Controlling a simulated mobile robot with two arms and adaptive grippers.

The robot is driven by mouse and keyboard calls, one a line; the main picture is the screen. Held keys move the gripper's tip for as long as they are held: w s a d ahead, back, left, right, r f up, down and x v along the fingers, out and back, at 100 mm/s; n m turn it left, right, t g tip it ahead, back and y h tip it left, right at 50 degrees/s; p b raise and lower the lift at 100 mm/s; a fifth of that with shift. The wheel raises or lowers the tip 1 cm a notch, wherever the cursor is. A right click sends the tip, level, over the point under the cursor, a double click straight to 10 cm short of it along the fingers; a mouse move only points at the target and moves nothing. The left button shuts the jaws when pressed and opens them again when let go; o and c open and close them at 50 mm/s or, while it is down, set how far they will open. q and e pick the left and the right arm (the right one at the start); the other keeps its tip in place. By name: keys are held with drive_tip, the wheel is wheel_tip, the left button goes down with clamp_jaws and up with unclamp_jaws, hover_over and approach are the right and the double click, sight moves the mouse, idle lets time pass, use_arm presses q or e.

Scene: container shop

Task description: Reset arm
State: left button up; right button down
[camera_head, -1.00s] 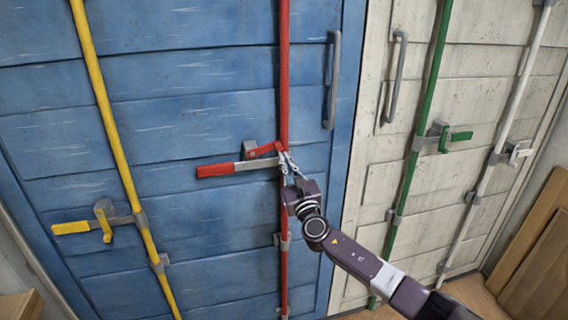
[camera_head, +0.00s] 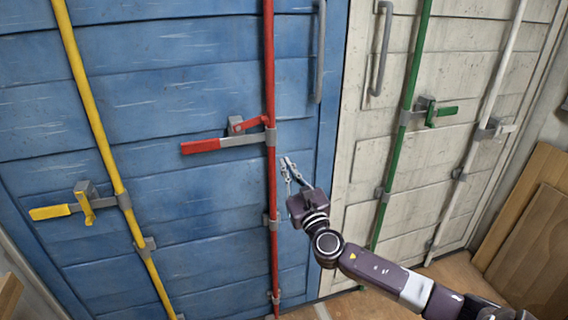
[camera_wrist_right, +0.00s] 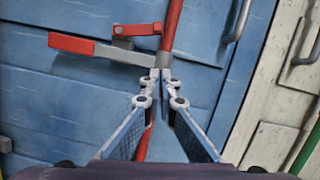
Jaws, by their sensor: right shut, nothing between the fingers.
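My right gripper (camera_head: 287,172) is in front of the blue container door (camera_head: 180,98), to the right of the red rod (camera_head: 272,180) and below the red-handled lever (camera_head: 215,144). Its fingers are together with nothing between them. In the right wrist view the fingertips (camera_wrist_right: 161,76) meet in front of the red rod, just below the lever's grey bar (camera_wrist_right: 125,54). The fingers hide part of the rod there. The red catch (camera_head: 246,125) sits just above the lever. My left gripper is not in view.
A yellow rod (camera_head: 95,115) with a yellow lever (camera_head: 50,212) stands at the left. The white door (camera_head: 385,150) at the right has a green rod (camera_head: 408,95), a white rod (camera_head: 480,135) and a grey handle (camera_head: 380,50). Wooden boards (camera_head: 525,240) lean at the far right.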

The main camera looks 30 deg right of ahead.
idle(0.5)
